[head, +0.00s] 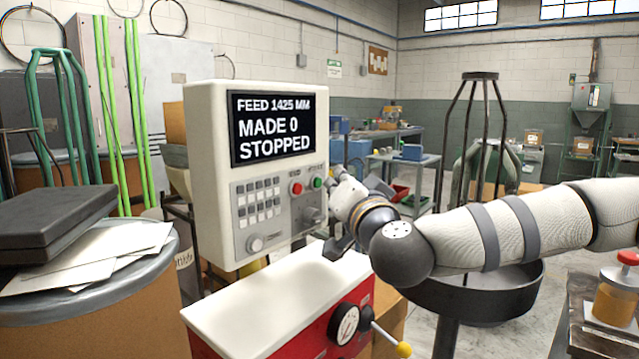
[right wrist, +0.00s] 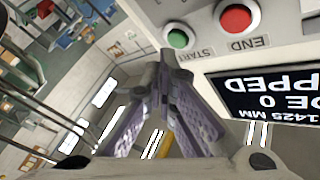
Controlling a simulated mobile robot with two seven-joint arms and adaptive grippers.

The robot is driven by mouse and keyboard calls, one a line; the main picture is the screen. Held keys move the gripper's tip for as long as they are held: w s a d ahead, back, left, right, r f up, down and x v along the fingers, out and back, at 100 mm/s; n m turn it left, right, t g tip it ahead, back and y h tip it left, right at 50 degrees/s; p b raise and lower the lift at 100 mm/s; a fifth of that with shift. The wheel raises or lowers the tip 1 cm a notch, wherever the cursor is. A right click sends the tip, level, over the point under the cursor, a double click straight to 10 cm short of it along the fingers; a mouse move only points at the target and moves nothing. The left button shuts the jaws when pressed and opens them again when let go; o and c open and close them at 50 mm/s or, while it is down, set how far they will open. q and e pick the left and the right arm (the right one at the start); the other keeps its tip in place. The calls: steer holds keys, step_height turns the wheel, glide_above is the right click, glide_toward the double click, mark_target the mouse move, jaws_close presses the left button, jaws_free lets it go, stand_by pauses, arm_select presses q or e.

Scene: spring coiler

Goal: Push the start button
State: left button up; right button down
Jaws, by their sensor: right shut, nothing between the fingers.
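The control cabinet (head: 212,150) is white, with a screen (head: 272,128) reading FEED 1425 MM, MADE 0, STOPPED. The green start button (head: 317,182) sits at the right of its panel, beside the red end button (head: 296,188). My right gripper (head: 335,172) is shut and empty, just right of the green button in the head view. In the right wrist view the shut fingertips (right wrist: 165,60) are close to the green button (right wrist: 178,38), labelled START; I cannot tell whether they touch it. The red END button (right wrist: 235,18) is beside it. My left gripper is not in view.
A keypad (head: 259,202) and knobs are on the same panel. Below is a red machine (head: 315,338) with a white top, a gauge and a yellow-tipped lever. A dark round tray (head: 500,305) stands right, under my right arm. A drum with papers (head: 90,300) stands left.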

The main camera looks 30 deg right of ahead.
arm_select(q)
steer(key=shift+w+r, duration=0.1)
arm_select(e)
steer(key=shift+w+a, duration=0.1)
steer(key=shift+w, duration=0.15)
steer(key=shift+w+a, duration=0.15)
steer(key=shift+w, duration=0.15)
stand_by(0.5)
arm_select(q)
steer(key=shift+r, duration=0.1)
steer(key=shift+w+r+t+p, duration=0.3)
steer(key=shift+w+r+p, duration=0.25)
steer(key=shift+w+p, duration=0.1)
arm_select(e)
steer(key=shift+s+d, duration=0.3)
steer(key=shift+s, duration=0.4)
